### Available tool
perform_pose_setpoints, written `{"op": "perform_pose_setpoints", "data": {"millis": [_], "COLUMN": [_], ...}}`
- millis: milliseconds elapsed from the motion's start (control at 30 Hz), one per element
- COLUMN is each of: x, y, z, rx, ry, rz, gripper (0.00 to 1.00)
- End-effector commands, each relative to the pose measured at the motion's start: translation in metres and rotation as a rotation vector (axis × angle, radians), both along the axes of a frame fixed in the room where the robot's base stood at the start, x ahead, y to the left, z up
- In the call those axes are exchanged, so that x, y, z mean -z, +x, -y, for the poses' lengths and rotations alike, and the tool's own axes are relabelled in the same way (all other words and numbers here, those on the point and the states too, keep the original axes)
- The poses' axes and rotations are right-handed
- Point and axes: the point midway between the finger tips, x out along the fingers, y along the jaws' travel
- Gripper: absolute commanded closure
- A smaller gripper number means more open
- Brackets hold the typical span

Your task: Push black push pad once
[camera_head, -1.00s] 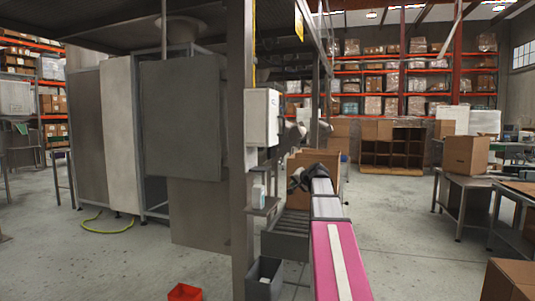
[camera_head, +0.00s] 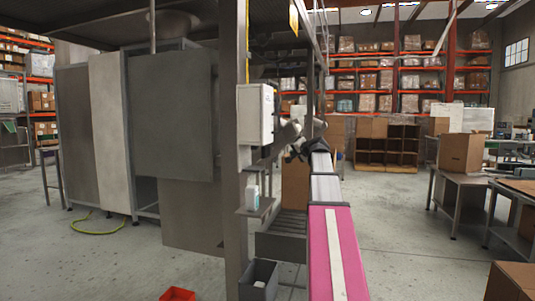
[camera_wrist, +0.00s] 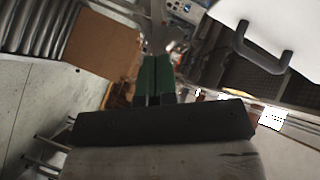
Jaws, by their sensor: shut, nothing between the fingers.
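My gripper (camera_wrist: 153,64) shows in the wrist view with its green fingers together and nothing between them. In the head view my arm reaches forward to the conveyor by the post, and the gripper cannot be made out there. I cannot pick out the black push pad for certain in either view. A white control box (camera_head: 255,114) is fixed to the grey post in the head view, left of my arm's far end. In the wrist view a pale panel with small coloured parts (camera_wrist: 187,9) lies beyond the fingertips, partly cut off by the top edge.
A white cover with a black handle (camera_wrist: 262,50) is close on the right in the wrist view. A cardboard box (camera_wrist: 104,46) and rollers (camera_wrist: 38,35) are on the left. The grey post (camera_head: 236,200), a small shelf (camera_head: 256,208) and a grey bin (camera_head: 258,280) stand left of my arm.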

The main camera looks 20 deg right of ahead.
Motion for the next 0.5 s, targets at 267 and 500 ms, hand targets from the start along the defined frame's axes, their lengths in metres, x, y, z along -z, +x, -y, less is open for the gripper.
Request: {"op": "perform_pose_setpoints", "data": {"millis": [267,500], "x": [0.0,0.0], "y": [0.016,0.033], "z": [-0.023,-0.048], "rx": [-0.002,-0.002], "ry": [0.0,0.0], "rz": [0.0,-0.001], "gripper": [1.0,1.0]}}
